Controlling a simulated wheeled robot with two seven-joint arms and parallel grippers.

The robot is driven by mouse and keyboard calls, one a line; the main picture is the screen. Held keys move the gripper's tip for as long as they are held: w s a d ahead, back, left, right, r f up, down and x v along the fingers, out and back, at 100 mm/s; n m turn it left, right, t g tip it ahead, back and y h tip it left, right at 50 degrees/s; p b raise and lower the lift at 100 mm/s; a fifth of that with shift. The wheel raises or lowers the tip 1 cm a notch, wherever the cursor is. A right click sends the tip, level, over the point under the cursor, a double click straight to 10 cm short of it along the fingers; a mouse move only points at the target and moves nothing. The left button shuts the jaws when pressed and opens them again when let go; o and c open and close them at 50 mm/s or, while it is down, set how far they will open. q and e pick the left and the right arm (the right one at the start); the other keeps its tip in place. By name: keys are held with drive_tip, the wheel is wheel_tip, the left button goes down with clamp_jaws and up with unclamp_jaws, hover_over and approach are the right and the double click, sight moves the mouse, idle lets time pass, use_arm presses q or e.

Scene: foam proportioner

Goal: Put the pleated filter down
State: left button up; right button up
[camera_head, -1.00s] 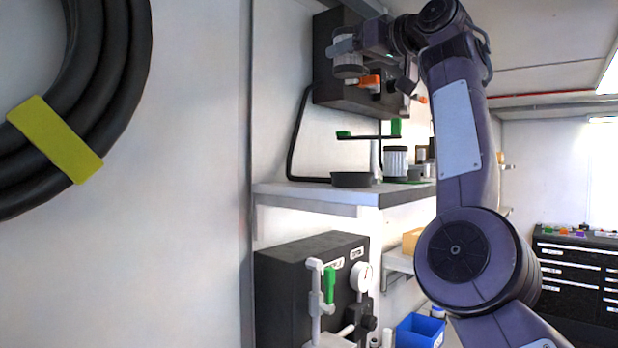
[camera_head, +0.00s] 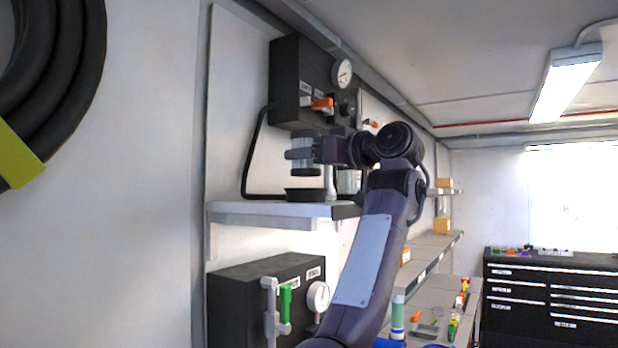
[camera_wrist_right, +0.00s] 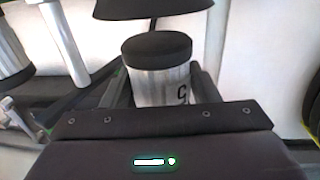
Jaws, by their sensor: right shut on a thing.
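The pleated filter (camera_head: 306,147), a whitish ribbed cylinder with dark end caps, is between the fingers of my right gripper (camera_head: 298,155). In the right wrist view the filter (camera_wrist_right: 160,85) shows a dark cap and a letter "C", with my right gripper (camera_wrist_right: 162,92) shut on it from both sides. In the head view it hangs upright just above the black round dish (camera_head: 305,194) on the white shelf (camera_head: 265,208). Whether filter and dish touch is unclear. My left gripper is out of view.
A second pleated filter (camera_head: 348,182) stands on the shelf behind my wrist. A black panel (camera_head: 290,85) with a gauge (camera_head: 342,73) and orange-handled valve (camera_head: 322,104) is above. Another black box (camera_head: 255,285) with a green handle sits below. The shelf's left end is bare.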

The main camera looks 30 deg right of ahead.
sight(318, 175)
wheel_tip(318, 175, down, 4)
drive_tip(key=shift+r, duration=0.1)
drive_tip(key=shift+f+b, duration=0.3)
drive_tip(key=shift+f, duration=0.05)
drive_tip(key=o, duration=1.1)
drive_tip(key=shift+r, duration=0.1)
